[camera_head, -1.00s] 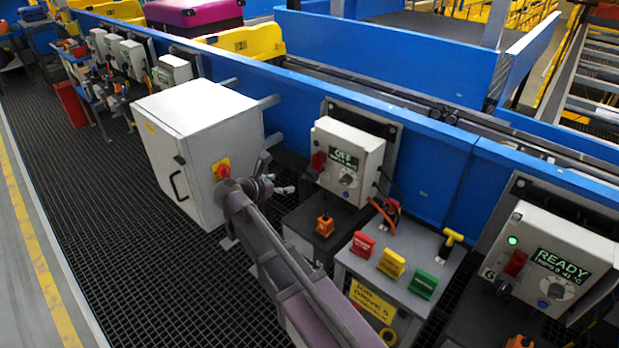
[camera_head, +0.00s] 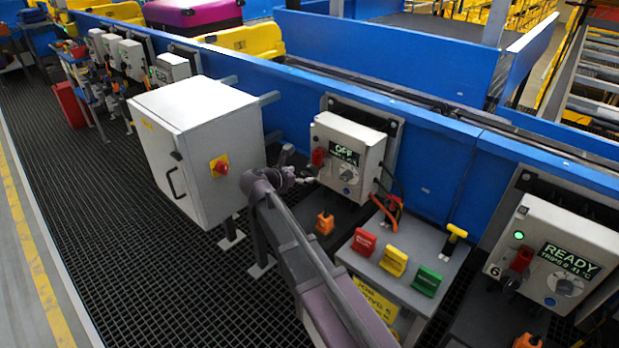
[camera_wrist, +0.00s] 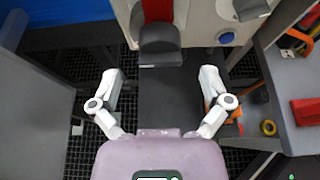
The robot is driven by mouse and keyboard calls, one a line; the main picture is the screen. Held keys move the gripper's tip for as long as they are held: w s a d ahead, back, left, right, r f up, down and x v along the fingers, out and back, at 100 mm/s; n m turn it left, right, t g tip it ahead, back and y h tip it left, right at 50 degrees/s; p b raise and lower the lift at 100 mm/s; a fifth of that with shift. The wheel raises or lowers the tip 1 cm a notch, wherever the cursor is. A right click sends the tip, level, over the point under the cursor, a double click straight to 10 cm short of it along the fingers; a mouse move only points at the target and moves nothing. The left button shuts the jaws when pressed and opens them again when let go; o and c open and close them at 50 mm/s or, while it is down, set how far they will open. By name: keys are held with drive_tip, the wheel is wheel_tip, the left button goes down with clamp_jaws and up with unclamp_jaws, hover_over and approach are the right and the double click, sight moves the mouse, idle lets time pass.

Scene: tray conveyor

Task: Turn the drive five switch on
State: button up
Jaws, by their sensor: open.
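The drive five box (camera_head: 372,160) is a pale box with a dark display reading OFF, on the blue conveyor side in the head view. On its left side is a red part (camera_head: 318,157). In the wrist view the red part (camera_wrist: 157,10) shows at the top edge, with a dark grey switch knob (camera_wrist: 160,45) below it. My gripper (camera_head: 302,179) is just left of and below this knob in the head view. In the wrist view my gripper (camera_wrist: 161,78) has its fingers spread wide and empty, with the knob ahead between them, apart from both fingertips.
A grey cabinet (camera_head: 205,140) with a red-yellow switch stands close left of my arm. A stand (camera_head: 376,275) with red, yellow and green tags is at right, its label partly hidden by my arm. Box 6 (camera_head: 545,265) reads READY. Dark grating floor lies left.

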sight(307, 173)
drive_tip(key=shift+b+x, duration=0.7)
drive_tip(key=shift+x, duration=1.9)
drive_tip(key=shift+a, duration=0.15)
drive_tip(key=c, duration=1.2)
